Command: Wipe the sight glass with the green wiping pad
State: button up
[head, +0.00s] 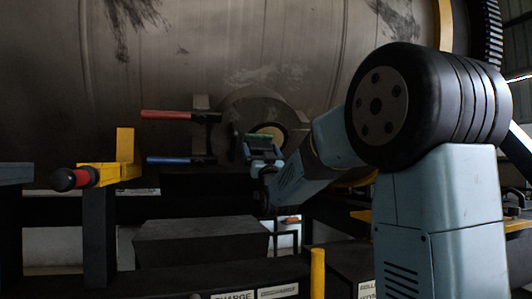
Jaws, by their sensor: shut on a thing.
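My gripper (263,153) is at the centre of the head view, close in front of the large grey tank. It is shut on the green wiping pad (264,137), of which a green strip shows above the jaws. Behind and just right of the pad, a round fitting with a pale tan disc (277,132), which looks like the sight glass, sits on the tank. My gripper and the pad hide its left part. I cannot tell whether the pad touches the glass.
A red-handled lever (166,115) and a blue-handled lever (168,160) stick out left of my gripper. A yellow bracket (125,158) with a red-tipped handle (72,179) stands further left. A dark box (200,240) is below; a yellow post (317,272) stands in front.

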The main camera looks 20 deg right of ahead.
jog(key=shift+s+f, duration=0.1)
jog(key=shift+v, duration=2.85)
jog(key=shift+v, duration=1.5)
